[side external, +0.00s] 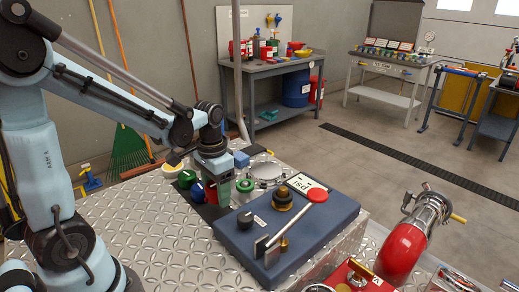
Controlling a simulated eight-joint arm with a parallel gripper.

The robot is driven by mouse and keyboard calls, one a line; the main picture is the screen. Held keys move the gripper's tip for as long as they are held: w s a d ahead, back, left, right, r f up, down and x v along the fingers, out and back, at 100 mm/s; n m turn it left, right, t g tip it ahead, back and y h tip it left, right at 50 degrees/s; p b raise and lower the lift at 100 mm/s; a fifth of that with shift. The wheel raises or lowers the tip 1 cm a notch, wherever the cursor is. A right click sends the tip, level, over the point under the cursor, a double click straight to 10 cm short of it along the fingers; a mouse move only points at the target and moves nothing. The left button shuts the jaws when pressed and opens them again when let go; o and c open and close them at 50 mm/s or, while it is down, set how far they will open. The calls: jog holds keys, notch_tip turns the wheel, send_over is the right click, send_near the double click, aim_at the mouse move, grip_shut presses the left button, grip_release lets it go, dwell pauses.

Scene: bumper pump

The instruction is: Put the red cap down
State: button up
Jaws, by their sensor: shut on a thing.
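I cannot tell whether the cap touches the surface below.
The blue-grey panel (335,222) carries a black knob (245,220), a brass fitting (282,198) and a red-ended lever (317,196). A green ring (245,185) lies right of the gripper. A red pipe (400,250) stands at right. The diamond-plate deck (150,225) is clear in front.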

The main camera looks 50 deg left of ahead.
aim_at(218, 213)
jog(key=shift+w+a+f, duration=0.2)
jog(key=shift+a+f, duration=0.25)
jog(key=shift+a, duration=0.25)
jog(key=shift+f, duration=2.05)
jog(key=shift+f, duration=0.55)
jog(key=o, duration=0.9)
